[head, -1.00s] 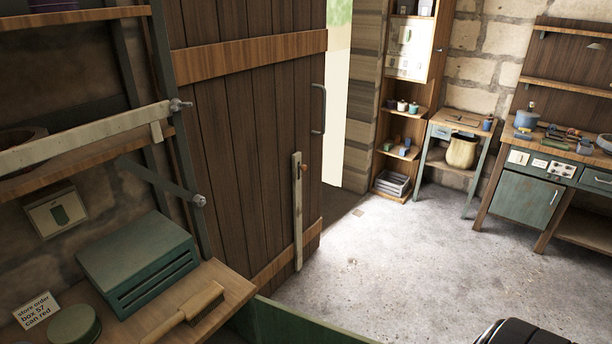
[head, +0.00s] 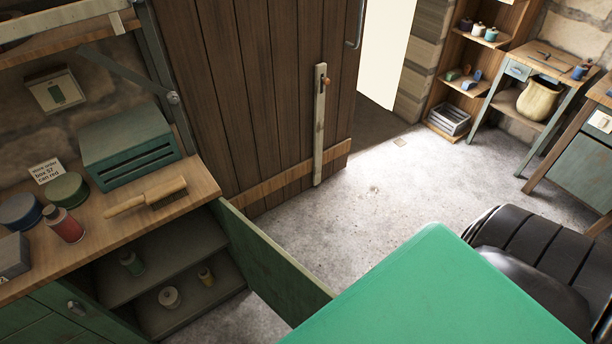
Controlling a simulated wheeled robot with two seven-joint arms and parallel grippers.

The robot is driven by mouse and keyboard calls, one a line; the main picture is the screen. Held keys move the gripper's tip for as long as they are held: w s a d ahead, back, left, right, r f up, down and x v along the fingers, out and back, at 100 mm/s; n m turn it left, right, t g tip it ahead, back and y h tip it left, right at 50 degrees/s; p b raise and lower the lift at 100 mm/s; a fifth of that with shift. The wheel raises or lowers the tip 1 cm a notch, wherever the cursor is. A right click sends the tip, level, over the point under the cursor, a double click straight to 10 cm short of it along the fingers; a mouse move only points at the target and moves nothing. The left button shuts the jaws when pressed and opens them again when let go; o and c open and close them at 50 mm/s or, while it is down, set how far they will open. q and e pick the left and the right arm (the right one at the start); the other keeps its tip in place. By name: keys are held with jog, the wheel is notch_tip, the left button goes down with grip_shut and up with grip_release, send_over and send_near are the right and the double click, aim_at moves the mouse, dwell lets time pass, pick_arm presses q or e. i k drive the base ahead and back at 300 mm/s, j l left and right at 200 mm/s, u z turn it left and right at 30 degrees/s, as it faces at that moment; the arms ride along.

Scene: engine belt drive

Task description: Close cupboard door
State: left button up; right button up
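The green cupboard door (head: 268,262) stands wide open. It hangs from the right end of the cupboard under the wooden workbench (head: 95,245) and sticks out into the room. The door's lower front part is hidden behind a large bright green surface at the bottom. Neither of my grippers is in view.
A bright green flat top (head: 430,300) fills the lower right, close to the door's free edge. A black ribbed object (head: 530,255) is beside it. The concrete floor (head: 370,205) beyond is clear.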

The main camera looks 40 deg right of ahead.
aim_at(292, 292)
jog(key=l+u, duration=0.15)
jog(key=l, duration=0.25)
jog(key=k+l+u, duration=0.15)
jog(key=l, duration=0.25)
jog(key=l+u, duration=0.15)
jog(key=l, duration=0.2)
jog(key=k+l+u, duration=0.15)
jog(key=l, duration=0.2)
jog(key=k+l+u, duration=0.15)
jog(key=l, duration=0.2)
jog(key=k+l+u, duration=0.15)
jog(key=l, duration=0.2)
